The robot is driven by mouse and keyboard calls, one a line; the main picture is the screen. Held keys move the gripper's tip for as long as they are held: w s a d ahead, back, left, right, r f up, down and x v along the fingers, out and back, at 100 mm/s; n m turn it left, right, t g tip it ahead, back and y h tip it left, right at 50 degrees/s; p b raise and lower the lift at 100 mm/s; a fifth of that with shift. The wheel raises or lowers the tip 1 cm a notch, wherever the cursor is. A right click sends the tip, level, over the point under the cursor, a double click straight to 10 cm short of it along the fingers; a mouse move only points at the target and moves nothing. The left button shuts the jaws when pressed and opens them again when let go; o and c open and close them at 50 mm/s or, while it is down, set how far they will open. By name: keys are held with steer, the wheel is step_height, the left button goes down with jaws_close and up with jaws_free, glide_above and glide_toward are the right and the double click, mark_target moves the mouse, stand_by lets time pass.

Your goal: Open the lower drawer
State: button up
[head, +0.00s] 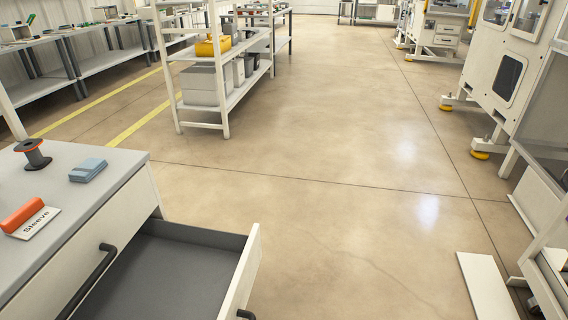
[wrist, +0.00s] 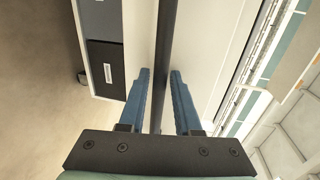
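The grey-topped cabinet (head: 115,172) stands at the left of the head view. Its lower drawer (head: 180,270) is pulled well out, with a white front and an empty dark grey inside. The dark handle of the lower drawer (head: 246,314) just shows at the bottom edge. The upper drawer above it is closed, with a dark bar handle (head: 95,280). In the wrist view, the blue fingers of my gripper (wrist: 161,75) stand on either side of a dark handle bar (wrist: 168,30), close against it. My gripper is not visible in the head view.
On the cabinet top are a dark spool with orange rims (head: 33,153), a blue-grey block (head: 87,170) and an orange thing by a "Sleeve" card (head: 32,223). A white shelf rack (head: 225,115) stands behind. The floor (head: 340,200) beyond the drawer is clear. White machines stand at right.

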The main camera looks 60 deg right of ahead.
steer(key=p+v, duration=0.2)
steer(key=v, duration=1)
steer(key=shift+s, duration=0.35)
steer(key=shift+d, duration=0.15)
